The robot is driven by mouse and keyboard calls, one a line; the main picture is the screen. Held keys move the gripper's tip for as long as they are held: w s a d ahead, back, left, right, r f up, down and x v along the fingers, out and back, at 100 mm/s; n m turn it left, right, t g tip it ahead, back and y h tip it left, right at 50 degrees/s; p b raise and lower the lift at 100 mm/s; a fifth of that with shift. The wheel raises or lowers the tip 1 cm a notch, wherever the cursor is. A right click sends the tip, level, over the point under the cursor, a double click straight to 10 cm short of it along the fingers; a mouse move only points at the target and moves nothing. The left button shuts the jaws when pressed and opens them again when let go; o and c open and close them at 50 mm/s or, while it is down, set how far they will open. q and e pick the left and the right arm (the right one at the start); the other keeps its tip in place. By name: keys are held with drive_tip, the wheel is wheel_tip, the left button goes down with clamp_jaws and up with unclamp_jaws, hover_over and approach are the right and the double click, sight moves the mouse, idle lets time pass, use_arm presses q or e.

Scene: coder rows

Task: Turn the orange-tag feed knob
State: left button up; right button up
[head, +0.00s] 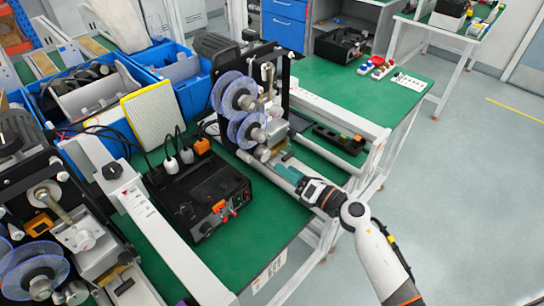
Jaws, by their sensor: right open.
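My right arm comes in from the lower right, and its gripper (290,174) is open in front of the far coder machine (278,84). Its fingertips are close to the machine's lower front, near a silver round knob (262,154); I cannot tell whether they touch anything. This machine carries translucent blue-purple reels (240,92). I cannot make out an orange tag on its knobs. A second coder machine at the lower left has similar reels (35,270) and an orange part (40,226). My left gripper is not in view.
A black control box (200,198) with orange and red parts stands on the green table (270,225), with cables and plugs behind it. White rails (165,235) cross the table. Blue bins (135,72) stand at the upper left. The floor at the right is clear.

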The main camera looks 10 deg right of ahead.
sight(266, 156)
drive_tip(key=x, duration=0.7)
drive_tip(key=shift+w+a, duration=0.15)
drive_tip(key=shift+a, duration=0.05)
drive_tip(key=c, duration=1)
drive_tip(key=shift+o, duration=0.2)
drive_tip(key=shift+p, duration=0.3)
